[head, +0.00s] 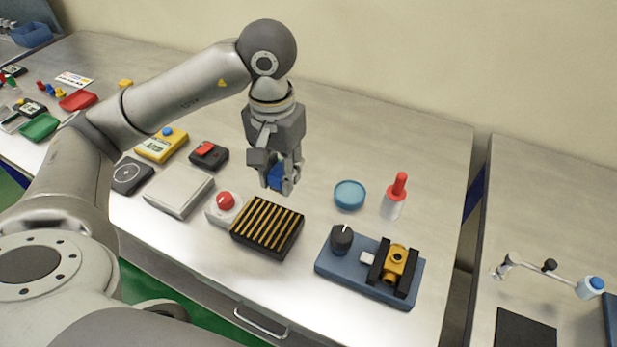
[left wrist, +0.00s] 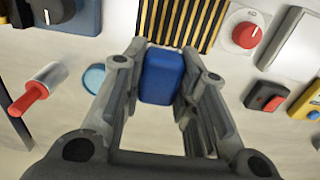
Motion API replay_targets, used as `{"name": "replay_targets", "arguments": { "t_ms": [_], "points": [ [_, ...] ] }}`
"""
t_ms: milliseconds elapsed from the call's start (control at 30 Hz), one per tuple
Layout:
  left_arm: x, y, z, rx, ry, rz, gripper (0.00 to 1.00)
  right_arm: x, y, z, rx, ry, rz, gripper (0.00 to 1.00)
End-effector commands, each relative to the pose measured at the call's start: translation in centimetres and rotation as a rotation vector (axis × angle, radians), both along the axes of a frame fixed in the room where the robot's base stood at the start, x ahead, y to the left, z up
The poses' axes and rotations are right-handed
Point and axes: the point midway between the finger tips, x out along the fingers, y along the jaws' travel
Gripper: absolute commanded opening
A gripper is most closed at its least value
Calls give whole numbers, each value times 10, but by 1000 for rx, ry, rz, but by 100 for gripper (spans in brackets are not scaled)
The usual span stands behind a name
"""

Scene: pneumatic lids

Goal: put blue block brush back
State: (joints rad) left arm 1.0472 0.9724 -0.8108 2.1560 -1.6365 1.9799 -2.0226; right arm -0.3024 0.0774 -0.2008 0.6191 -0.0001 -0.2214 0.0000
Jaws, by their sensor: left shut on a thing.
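My left gripper (head: 279,187) is shut on a blue block (head: 275,176), which I take to be the block brush. It holds the block above the table, just behind the black and yellow striped pad. In the left wrist view the blue block (left wrist: 162,77) sits between the two fingers of the gripper (left wrist: 160,95). Its underside and any bristles are hidden. A shallow round blue dish (head: 349,194) lies on the table to the right of the gripper. My right gripper is not in view.
The striped pad (head: 267,228) lies in front of the gripper, beside a red knob box (head: 226,205). A white bottle with a red top (head: 393,197) stands right of the dish. A blue fixture (head: 370,268) with a yellow part is at front right. Table behind the dish is clear.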

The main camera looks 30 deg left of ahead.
Motion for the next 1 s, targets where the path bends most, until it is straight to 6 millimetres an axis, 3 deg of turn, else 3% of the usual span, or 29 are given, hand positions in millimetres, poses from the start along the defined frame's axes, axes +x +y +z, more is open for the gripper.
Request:
{"name": "replay_targets", "arguments": {
  "t_ms": [300,500,800,1000],
  "points": [
    [71,1,-27,-1,5,1,5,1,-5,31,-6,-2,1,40],
    [100,2,-66,0,5,1,5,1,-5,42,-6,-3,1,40],
    [118,3,-88,0,2,1,5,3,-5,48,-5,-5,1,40],
    [118,3,-112,-1,5,0,5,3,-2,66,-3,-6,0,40]
  ]
}}
